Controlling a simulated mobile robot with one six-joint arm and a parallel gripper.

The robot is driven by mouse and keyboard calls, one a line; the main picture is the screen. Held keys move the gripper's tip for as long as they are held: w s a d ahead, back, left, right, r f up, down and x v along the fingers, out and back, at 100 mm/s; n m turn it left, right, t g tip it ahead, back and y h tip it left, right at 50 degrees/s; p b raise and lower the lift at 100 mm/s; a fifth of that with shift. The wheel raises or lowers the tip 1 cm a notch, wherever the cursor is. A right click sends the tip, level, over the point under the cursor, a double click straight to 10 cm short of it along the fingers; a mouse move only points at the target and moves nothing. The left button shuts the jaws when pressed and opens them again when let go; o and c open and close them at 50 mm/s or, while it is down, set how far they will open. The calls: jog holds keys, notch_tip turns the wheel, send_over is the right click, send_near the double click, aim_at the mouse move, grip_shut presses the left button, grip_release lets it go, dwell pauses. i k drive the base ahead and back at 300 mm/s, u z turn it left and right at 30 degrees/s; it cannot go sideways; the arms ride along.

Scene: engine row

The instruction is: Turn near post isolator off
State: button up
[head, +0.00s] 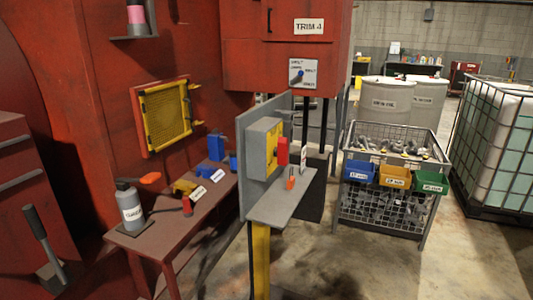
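A yellow post (261,262) stands in the middle foreground and carries a grey backing plate (250,195). A grey isolator box (260,140) is fixed to the plate, with a yellow face (271,146) turned to the right and seen at a steep angle. A red part (283,151), which looks like its handle, sticks out from that face. I cannot tell the handle's position or read any marks. My gripper does not show in the head view.
A grey shelf (275,208) below the box holds a small orange-topped item (291,182) and a white tag (304,157). A red bench (150,240) with a bottle (129,205) stands left. A wire crate (385,205) with bins stands right. Floor right of the post is clear.

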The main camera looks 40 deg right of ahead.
aim_at(281, 151)
jog(key=u, duration=0.85)
jog(key=k, duration=1.4)
jog(key=z, duration=0.4)
jog(key=i, duration=1.05)
jog(key=u, duration=0.05)
